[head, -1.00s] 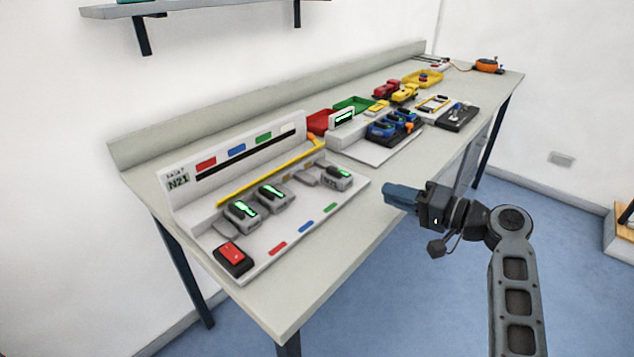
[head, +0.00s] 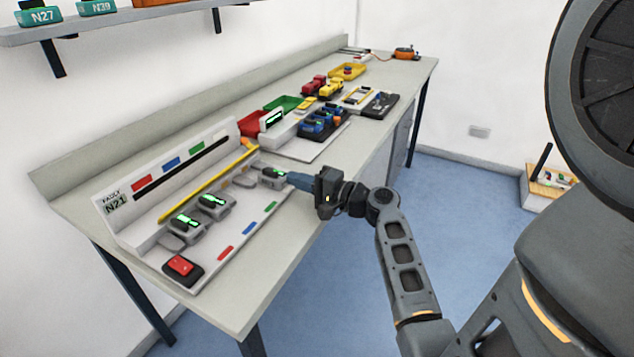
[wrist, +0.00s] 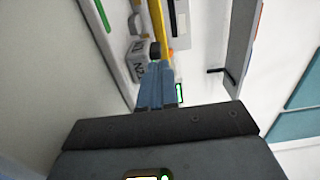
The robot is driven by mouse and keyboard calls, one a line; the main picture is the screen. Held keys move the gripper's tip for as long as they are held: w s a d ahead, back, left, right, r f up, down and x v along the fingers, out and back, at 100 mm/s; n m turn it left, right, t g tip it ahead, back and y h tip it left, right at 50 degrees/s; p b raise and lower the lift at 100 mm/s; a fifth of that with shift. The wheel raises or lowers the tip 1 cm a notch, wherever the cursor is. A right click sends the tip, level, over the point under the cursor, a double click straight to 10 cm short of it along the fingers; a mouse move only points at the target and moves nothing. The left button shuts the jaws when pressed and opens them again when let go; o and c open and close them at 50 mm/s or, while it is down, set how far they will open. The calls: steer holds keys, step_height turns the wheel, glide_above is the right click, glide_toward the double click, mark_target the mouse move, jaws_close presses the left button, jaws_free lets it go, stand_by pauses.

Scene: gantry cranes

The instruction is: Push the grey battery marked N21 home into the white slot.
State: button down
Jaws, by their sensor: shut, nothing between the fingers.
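The fingers also show in the wrist view (wrist: 155,75). The white slot is hidden under the battery, and I cannot tell how deep the battery sits.
Two more grey batteries (head: 213,204) with green strips stand left on the dock, near a red switch (head: 180,266). A yellow rail (head: 205,187) runs behind them. A sign (head: 115,203) reads N21. Blue units (head: 318,124) stand beyond. The bench's front strip is clear.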

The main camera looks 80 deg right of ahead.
mark_target(278, 173)
steer(key=shift+x, duration=1.35)
steer(key=shift+w+f, duration=0.1)
steer(key=shift+w, duration=0.25)
steer(key=b+x, duration=0.1)
steer(key=x, duration=0.1)
steer(key=shift+w+d, duration=0.1)
steer(key=shift+w, duration=0.25)
steer(key=shift+s, duration=0.1)
